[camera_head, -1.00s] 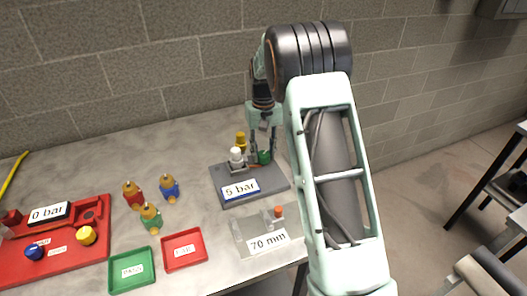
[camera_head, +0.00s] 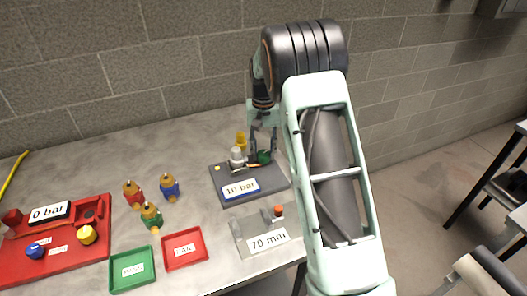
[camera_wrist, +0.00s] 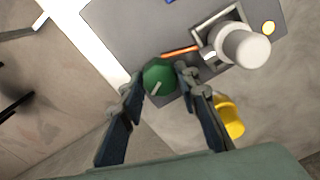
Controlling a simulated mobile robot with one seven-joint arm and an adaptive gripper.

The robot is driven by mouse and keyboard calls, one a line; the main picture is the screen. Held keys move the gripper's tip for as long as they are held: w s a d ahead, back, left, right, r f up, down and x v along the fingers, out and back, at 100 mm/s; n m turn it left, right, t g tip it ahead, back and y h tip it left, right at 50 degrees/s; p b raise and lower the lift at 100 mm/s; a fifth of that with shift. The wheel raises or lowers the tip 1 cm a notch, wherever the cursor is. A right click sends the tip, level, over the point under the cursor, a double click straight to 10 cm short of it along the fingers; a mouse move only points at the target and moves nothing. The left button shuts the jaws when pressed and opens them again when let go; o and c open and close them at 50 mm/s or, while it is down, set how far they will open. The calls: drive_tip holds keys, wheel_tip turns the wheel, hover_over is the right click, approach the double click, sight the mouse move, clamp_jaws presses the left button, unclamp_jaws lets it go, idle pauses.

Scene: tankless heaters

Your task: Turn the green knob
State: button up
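The green knob (camera_head: 264,157) is on the right part of the grey test plate (camera_head: 226,197), at the back of the table. The plate's display (camera_head: 240,189) reads 10 bar. My gripper (camera_head: 262,148) points down over the knob. In the wrist view, the green knob (camera_wrist: 159,78) with a pale pointer mark lies between my two fingertips (camera_wrist: 158,76). The fingers sit against its opposite sides and appear closed on it. An orange strip (camera_wrist: 180,51) shows beside the knob.
A white-topped cylinder (camera_wrist: 246,48) and a yellow fitting (camera_wrist: 229,117) stand near the knob. Red, blue and green fittings (camera_head: 152,215), two trays (camera_head: 184,249) and a red station (camera_head: 62,264) are left. A 70 mm gauge (camera_head: 266,240) stands in front.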

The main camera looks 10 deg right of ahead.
sight(263, 153)
drive_tip(key=o, duration=0.4)
wheel_tip(263, 153, up, 12)
drive_tip(key=shift+r, duration=0.1)
idle(0.4)
